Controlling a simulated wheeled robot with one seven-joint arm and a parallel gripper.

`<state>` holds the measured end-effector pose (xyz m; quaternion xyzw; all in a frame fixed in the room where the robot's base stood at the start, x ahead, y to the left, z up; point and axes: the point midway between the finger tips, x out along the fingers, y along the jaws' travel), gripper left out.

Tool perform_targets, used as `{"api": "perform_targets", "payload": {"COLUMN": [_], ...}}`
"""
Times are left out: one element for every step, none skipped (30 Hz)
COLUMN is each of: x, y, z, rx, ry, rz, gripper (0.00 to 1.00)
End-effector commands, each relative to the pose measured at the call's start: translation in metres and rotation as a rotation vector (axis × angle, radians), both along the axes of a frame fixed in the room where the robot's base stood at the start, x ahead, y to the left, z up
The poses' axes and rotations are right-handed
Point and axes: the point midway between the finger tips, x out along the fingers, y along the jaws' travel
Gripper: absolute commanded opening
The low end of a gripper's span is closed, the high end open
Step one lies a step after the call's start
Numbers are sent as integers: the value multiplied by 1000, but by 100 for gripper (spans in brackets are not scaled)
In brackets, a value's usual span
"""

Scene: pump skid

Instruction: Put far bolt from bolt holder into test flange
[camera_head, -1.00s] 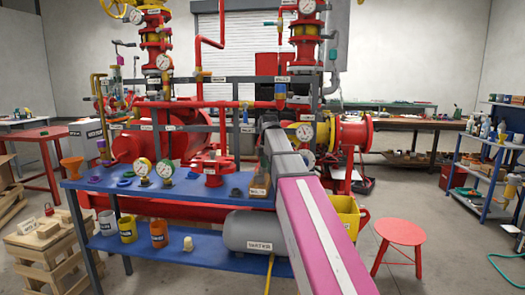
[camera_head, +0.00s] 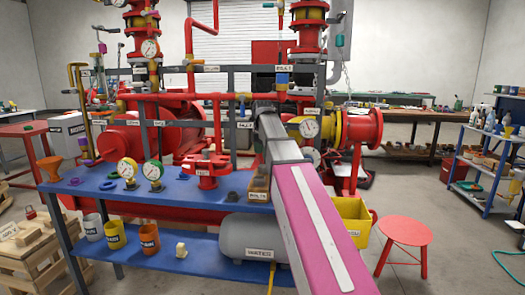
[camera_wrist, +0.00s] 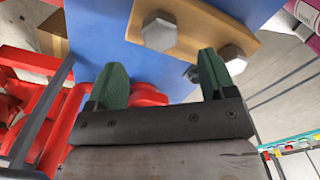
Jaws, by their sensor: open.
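The bolt holder (camera_head: 253,197) is a tan block labelled BOLTS on the right part of the blue table, partly hidden by my arm in the head view. In the wrist view the holder (camera_wrist: 203,39) carries two grey hex-headed bolts, one at its left (camera_wrist: 160,32) and one at its right end (camera_wrist: 233,58). My gripper (camera_wrist: 163,76) is open and empty, its two green fingers apart below the holder in the picture. The right finger is close to the right-end bolt; contact cannot be told. The red test flange (camera_head: 207,170) stands on the table left of the holder.
A yellow bin (camera_head: 350,222) and red stool (camera_head: 404,236) stand at the right, with open floor beyond.

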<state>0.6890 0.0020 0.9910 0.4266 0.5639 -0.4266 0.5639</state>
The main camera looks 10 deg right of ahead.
Motion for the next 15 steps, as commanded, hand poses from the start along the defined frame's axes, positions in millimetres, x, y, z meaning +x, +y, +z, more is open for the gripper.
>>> {"api": "perform_targets", "payload": {"x": [-1, -1, -1, -1, -1, -1, -1, -1, -1, -1, -1, -1, -1, -1, -1], "y": [0, 0, 0, 0, 0, 0, 0, 0, 0, 0, 0, 0, 0, 0, 0], "z": [-5, -8, -13, -17, -21, -26, -30, -35, -41, -46, -49, -54, -57, -60, -64], "rx": [0, 0, 0, -1, 0, 0, -1, 0, -1, 0, 0, -1, 0, 0, 0], "ry": [1, 1, 1, 2, 2, 2, 2, 1, 2, 2, 2, 2, 1, 1, 1], "rz": [0, 0, 0, 0, 0, 0, 0, 0, 0, 0, 0, 0, 0, 0, 0], "gripper": [77, 77, 77, 77, 77, 77, 77, 77, 77, 77, 77, 77, 77, 77, 77]}}
